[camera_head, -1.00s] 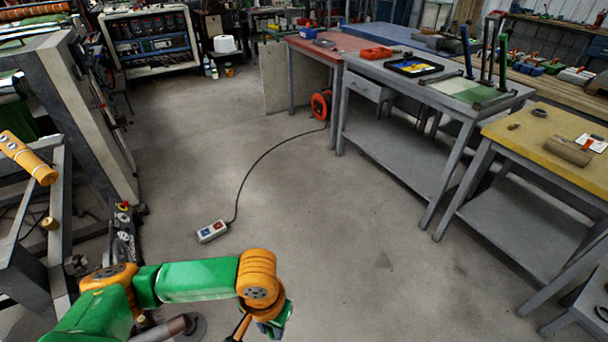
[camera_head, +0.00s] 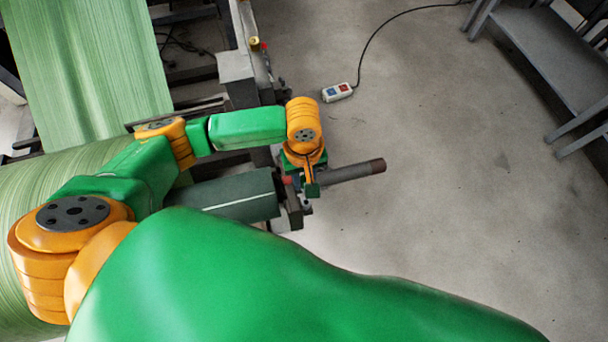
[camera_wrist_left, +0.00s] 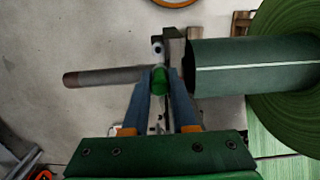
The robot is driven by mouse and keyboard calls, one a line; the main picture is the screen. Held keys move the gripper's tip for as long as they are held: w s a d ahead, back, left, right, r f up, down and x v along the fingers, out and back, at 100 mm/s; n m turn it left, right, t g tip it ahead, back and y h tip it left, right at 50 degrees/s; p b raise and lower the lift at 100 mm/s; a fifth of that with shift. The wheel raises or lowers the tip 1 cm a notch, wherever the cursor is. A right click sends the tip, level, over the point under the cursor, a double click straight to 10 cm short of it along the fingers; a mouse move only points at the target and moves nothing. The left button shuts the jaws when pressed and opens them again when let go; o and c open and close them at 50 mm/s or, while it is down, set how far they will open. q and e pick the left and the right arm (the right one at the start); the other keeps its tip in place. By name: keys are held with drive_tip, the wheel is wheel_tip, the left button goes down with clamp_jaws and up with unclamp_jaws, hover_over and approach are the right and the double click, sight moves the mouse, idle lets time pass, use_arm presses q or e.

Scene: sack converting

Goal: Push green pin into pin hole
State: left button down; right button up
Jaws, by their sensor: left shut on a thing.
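My left gripper (camera_head: 310,188) is at the end of the machine's shaft, beside the bracket (camera_head: 292,212). In the left wrist view, the left gripper's fingers (camera_wrist_left: 159,76) are closed around a short green pin (camera_wrist_left: 161,79), whose rounded end shows between the tips. The pin is over or right at the grey bracket (camera_wrist_left: 174,50) between the dark green cylinder (camera_wrist_left: 255,66) and the bare steel shaft (camera_wrist_left: 105,76). I cannot make out the pin hole, nor tell whether the pin touches the bracket. My right gripper is out of view.
The steel shaft (camera_head: 352,171) with a brown end juts right past the gripper. A large green fabric roll (camera_head: 35,180) and a green web (camera_head: 90,65) are at left.

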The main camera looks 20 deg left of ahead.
use_arm(q)
drive_tip(key=shift+d+r, duration=0.1)
drive_tip(key=shift+d, duration=0.35)
drive_tip(key=shift+w+r+p, duration=0.1)
drive_tip(key=shift+p, duration=0.45)
drive_tip(key=shift+a+p, duration=0.15)
drive_tip(key=shift+p, duration=0.15)
wheel_tip(320, 180, down, 7)
drive_tip(key=shift+r+b, duration=0.2)
drive_tip(key=shift+b, duration=1.05)
drive_tip(key=shift+s, duration=0.2)
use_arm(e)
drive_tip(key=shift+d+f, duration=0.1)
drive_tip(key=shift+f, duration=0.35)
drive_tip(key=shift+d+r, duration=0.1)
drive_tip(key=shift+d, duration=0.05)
